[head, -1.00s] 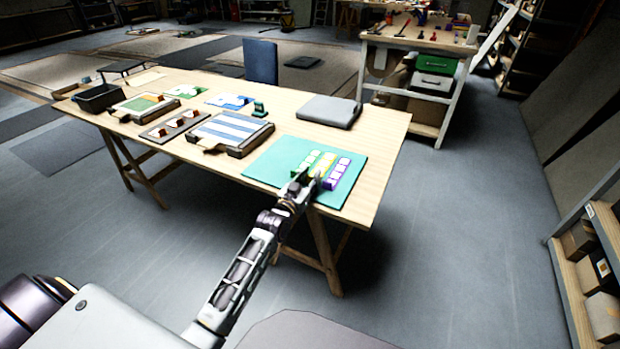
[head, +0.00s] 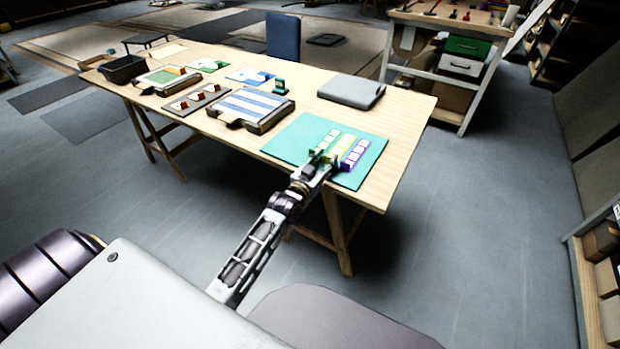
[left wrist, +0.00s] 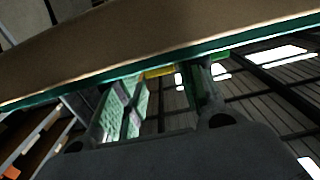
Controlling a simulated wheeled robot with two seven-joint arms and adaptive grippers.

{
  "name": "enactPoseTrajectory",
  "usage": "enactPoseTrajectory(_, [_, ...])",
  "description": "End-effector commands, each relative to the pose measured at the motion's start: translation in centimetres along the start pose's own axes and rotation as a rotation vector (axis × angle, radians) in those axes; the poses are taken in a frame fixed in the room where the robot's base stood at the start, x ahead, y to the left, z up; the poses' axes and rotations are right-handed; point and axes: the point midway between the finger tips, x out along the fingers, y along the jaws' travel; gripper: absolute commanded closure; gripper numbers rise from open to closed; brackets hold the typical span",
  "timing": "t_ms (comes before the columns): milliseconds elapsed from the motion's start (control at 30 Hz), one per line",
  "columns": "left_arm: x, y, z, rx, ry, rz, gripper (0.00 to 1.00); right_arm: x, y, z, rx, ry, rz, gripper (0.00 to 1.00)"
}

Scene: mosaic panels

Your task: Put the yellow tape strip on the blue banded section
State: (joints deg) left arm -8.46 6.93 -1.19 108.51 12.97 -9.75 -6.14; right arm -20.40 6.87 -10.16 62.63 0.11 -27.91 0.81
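The yellow tape strip (head: 342,148) lies on the teal mat (head: 290,140) at the table's right front, between green and purple strips. My left gripper (head: 325,161) is at the strip's near end, at the mat's front edge. In the left wrist view, my left gripper (left wrist: 160,88) has its two fingers apart, with a bit of yellow strip (left wrist: 158,72) showing between their tips. I cannot tell whether they touch it. The blue-and-white banded panel (head: 252,104) lies left of the mat. My right gripper is not in view.
A green strip (head: 328,140) and a purple strip (head: 355,153) flank the yellow one closely. A grey closed case (head: 352,90) lies behind the mat. A small green object (head: 280,86) stands behind the banded panel. Other panels and a black bin (head: 123,70) are farther left.

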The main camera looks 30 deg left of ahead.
Motion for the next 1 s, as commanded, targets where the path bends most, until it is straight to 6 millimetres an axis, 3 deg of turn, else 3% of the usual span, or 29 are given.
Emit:
enactPoseTrajectory(433, [-4.0,0.0,0.0,0.0,-0.001,0.0,0.62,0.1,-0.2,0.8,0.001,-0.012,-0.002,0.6])
enactPoseTrajectory(1000, [-8.6,0.0,0.0,0.0,0.0,0.0,0.62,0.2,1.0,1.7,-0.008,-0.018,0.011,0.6])
